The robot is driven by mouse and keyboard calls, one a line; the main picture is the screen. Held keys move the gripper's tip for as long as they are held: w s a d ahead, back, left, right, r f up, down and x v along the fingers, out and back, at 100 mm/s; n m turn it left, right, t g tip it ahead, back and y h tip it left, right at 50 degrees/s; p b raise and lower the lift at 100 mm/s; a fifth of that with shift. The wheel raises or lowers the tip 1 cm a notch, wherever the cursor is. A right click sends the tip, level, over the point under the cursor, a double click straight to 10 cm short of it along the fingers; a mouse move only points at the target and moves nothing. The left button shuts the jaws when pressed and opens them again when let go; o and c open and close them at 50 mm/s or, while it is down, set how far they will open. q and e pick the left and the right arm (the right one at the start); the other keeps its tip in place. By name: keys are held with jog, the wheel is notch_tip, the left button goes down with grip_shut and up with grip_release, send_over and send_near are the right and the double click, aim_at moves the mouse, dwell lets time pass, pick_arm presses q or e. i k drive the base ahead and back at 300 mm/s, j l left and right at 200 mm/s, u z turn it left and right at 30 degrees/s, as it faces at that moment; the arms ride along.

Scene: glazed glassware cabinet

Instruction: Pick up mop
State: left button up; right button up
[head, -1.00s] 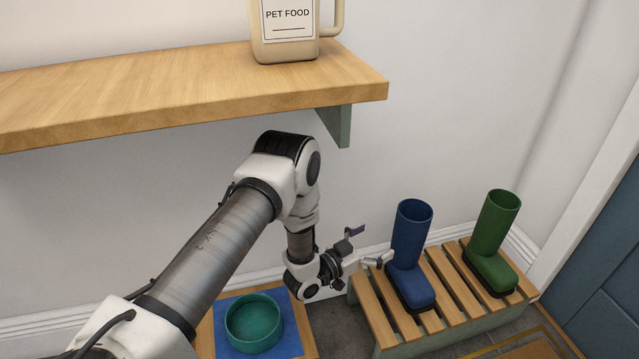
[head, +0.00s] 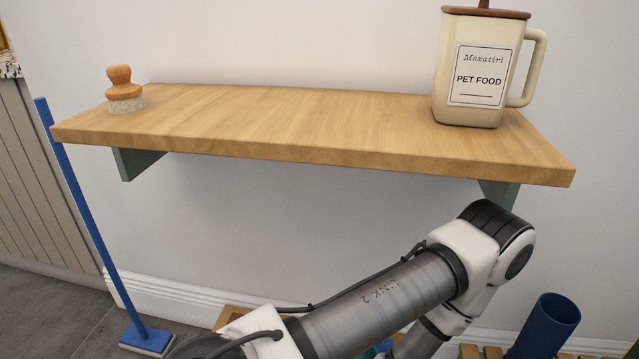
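The mop (head: 86,225) has a long blue handle that leans against the left end of the wooden shelf. Its blue head with a pale pad (head: 147,338) rests on the grey floor at the lower left. My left arm crosses the lower middle of the head view and reaches toward the right, away from the mop. My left gripper is out of the frame, below the bottom edge. My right gripper is not in view.
A wooden shelf (head: 300,125) on green brackets spans the wall. A wooden brush (head: 122,88) and a pet food jug (head: 482,75) stand on it. Floor shows at left.

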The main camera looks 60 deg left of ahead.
aim_at(138, 338)
jog(key=u, duration=4.4)
jog(key=z, duration=1.1)
jog(key=j+z, duration=0.3)
jog(key=z, duration=0.15)
jog(key=i+j+z, duration=0.1)
jog(key=j+z, duration=0.2)
jog(key=z, duration=0.2)
jog(key=j+z, duration=0.3)
jog(key=z, duration=0.15)
jog(key=k, duration=0.05)
